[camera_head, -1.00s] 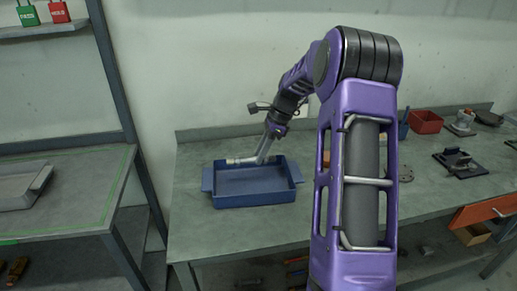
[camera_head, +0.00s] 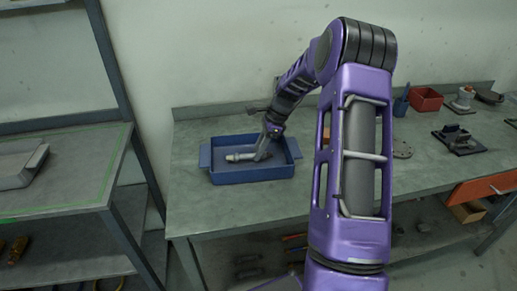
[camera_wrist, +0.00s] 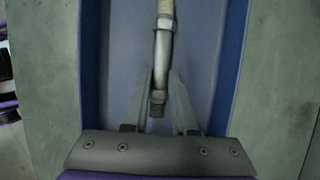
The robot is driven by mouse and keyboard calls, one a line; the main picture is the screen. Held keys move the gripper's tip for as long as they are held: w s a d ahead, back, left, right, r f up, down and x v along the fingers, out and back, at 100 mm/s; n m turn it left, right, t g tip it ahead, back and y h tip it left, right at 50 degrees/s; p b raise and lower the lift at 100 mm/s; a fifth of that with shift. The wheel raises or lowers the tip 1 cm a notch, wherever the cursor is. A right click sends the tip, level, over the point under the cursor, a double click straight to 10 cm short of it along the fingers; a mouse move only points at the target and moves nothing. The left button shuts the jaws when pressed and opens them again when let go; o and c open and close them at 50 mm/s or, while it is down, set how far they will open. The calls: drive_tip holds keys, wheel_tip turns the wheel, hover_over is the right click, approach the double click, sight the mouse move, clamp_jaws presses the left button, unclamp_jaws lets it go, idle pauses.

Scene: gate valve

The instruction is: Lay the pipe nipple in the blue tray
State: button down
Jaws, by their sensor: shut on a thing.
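The blue tray (camera_head: 252,176) stands on the workbench, and its inside fills much of the wrist view (camera_wrist: 226,100). My gripper (camera_head: 262,156) is down inside the tray and shut on the pipe nipple (camera_head: 240,157). In the wrist view the grey metal nipple (camera_wrist: 162,52) runs lengthwise between the fingers (camera_wrist: 160,88), with its threaded lower end showing between them. Its far end is pale and runs out of the top of that view. The nipple lies low within the tray walls; I cannot tell whether it touches the floor.
A red bin (camera_head: 426,99) and several metal parts on dark plates (camera_head: 459,139) stand on the right of the bench. A side table (camera_head: 70,170) with a grey tray (camera_head: 18,165) is at left. The bench front left of my arm is clear.

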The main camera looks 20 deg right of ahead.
drive_tip(key=c, duration=0.6)
unclamp_jaws()
drive_tip(key=shift+r, duration=0.1)
drive_tip(key=p+v, duration=0.1)
drive_tip(key=v, duration=1.6)
drive_tip(key=shift+s+d+r, duration=0.1)
drive_tip(key=shift+d, duration=0.05)
